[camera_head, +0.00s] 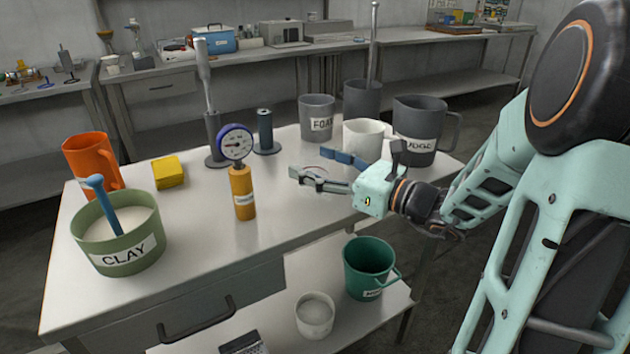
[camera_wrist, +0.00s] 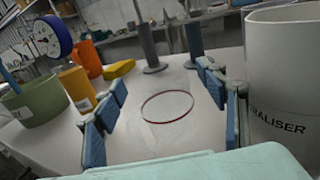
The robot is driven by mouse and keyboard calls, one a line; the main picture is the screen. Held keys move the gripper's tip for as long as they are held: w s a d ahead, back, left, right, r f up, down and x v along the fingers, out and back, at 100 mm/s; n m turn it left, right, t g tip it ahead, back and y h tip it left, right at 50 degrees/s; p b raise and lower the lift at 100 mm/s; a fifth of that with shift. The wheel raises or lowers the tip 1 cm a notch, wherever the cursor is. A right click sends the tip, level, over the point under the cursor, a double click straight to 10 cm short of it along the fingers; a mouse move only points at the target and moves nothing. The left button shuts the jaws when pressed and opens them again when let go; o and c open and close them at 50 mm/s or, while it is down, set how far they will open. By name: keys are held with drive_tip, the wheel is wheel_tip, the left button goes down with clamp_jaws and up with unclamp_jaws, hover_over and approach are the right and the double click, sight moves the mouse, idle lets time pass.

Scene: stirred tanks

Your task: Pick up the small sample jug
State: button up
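No jug bears a readable "sample" label, so I cannot tell which is the sample jug. An orange jug (camera_head: 84,158) stands at the table's left, also in the wrist view (camera_wrist: 87,57). A grey jug labelled FOAM (camera_head: 316,106) and a larger dark grey jug (camera_head: 432,118) stand at the back right. A white vessel (camera_head: 362,134) stands just behind my gripper; in the wrist view (camera_wrist: 284,75) its label ends in "RALISER". My gripper (camera_head: 312,163) is open and empty above the table. In the wrist view its fingers (camera_wrist: 163,82) frame a thin dark red ring (camera_wrist: 167,122) on the tabletop.
A green bucket (camera_head: 366,275) and white pot (camera_head: 314,318) stand on the lower shelf. The table's front middle is clear.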

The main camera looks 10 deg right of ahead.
drive_tip(key=c, duration=1.2)
drive_tip(key=shift+c, duration=0.2)
drive_tip(key=shift+r, duration=0.1)
